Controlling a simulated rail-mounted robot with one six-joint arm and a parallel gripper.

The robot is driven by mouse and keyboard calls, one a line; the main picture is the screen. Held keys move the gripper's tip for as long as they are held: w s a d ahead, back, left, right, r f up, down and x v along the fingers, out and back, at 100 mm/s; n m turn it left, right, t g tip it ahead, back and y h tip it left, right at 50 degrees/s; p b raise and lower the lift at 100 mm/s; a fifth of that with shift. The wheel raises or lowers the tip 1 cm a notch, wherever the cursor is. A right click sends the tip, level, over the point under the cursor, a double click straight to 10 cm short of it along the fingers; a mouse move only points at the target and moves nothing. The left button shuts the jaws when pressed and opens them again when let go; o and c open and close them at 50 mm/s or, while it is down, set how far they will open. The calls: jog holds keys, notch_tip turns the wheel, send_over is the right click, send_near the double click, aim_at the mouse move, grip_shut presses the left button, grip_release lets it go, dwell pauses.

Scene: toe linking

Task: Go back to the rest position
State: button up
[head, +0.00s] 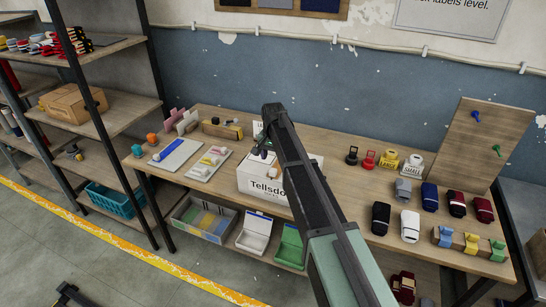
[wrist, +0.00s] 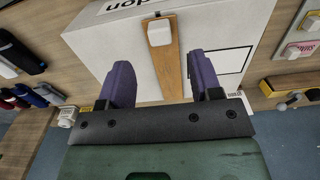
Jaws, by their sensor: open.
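My gripper (wrist: 162,76) shows in the wrist view with its two purple fingers spread well apart and nothing held between them. In the head view my gripper (head: 264,149) is at the end of my arm, over the back part of a white box (head: 262,183) lettered "Tellsdo…"; my arm hides part of the box. In the wrist view the white box (wrist: 108,52) lies beyond the fingers. A wooden strip (wrist: 169,70) with a white block (wrist: 159,32) on it shows between the fingers. I cannot tell whether the fingers touch anything.
The box stands on a long wooden workbench (head: 345,205). Left of it are a blue-and-white board (head: 175,155) and a tray of small parts (head: 209,164). Toe-shaped pieces and weights stand to the right, before a leaning wooden board (head: 485,145). Shelving (head: 115,110) stands at left.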

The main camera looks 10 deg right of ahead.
notch_tip(320, 180, up, 4)
jog(key=shift+p, duration=1.05)
jog(key=s+d+f+n+b, duration=0.1)
jog(key=s+f+n+b, duration=0.1)
jog(key=s, duration=0.9)
jog(key=s+d+f+n+b, duration=0.2)
jog(key=s, duration=0.9)
jog(key=s+d+f+n+b, duration=0.1)
jog(key=s+f+n+b, duration=0.1)
jog(key=s, duration=0.9)
jog(key=shift+s+d+f+b, duration=0.25)
jog(key=shift+s+f+b, duration=0.05)
jog(key=shift+f+b, duration=0.05)
jog(key=shift+f, duration=0.1)
